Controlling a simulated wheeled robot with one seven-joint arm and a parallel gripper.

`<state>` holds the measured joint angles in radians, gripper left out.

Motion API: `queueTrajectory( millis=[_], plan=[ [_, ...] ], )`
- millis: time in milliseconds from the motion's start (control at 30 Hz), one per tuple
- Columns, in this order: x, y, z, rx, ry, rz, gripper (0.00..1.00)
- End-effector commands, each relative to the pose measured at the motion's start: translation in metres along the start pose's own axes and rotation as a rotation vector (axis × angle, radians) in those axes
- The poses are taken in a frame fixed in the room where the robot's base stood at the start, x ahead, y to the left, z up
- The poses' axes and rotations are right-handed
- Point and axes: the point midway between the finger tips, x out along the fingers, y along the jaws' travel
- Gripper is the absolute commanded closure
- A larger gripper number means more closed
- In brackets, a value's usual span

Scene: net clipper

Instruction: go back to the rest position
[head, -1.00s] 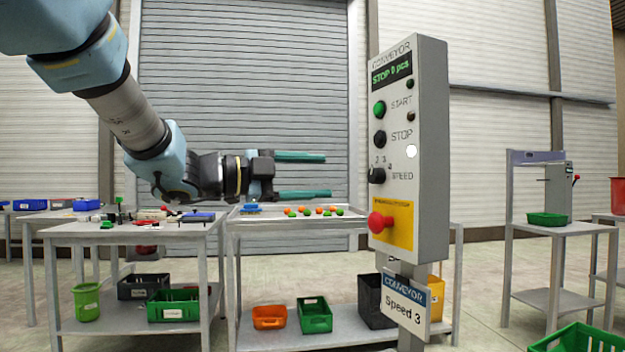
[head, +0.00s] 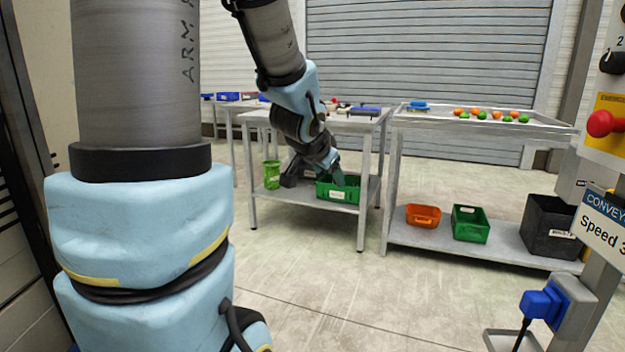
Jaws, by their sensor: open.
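My arm comes down from the top of the head view, with its big light-blue and grey links close on the left. My gripper (head: 339,174) is at its lower end, pointing down and slightly right, with teal fingers. It is small and seen partly edge-on; the fingers are open and nothing shows between them. In the picture it overlaps a green crate (head: 338,194) on the lower shelf of the left table. I cannot tell how far in front of the crate it hangs.
The left table (head: 345,124) holds small parts. Beside it stands a tray table (head: 480,126) with orange and green balls. An orange bin (head: 423,216), a green bin (head: 470,223) and a black bin (head: 549,226) sit below. The conveyor panel's sign (head: 605,222) is at right. Floor in front is open.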

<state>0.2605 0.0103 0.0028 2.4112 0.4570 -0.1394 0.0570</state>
Motion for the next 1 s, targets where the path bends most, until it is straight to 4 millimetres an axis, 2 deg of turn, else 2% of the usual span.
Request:
queueTrajectory(
  millis=[33, 100, 200, 300, 433, 500, 1000],
  plan=[
    [-0.002, -0.003, 0.035, -0.089, -0.105, -0.007, 0.3],
    [-0.007, -0.001, 0.077, -0.203, -0.239, -0.008, 0.3],
    [-0.02, 0.009, 0.126, -0.352, -0.403, -0.001, 0.3],
    [-0.037, 0.025, 0.165, -0.488, -0.55, 0.015, 0.3],
    [-0.062, 0.052, 0.206, -0.661, -0.729, 0.049, 0.3],
    [-0.078, 0.045, 0.189, -0.661, -0.729, 0.051, 0.3],
    [-0.149, 0.008, 0.115, -0.654, -0.724, 0.05, 0.3]
  ],
)
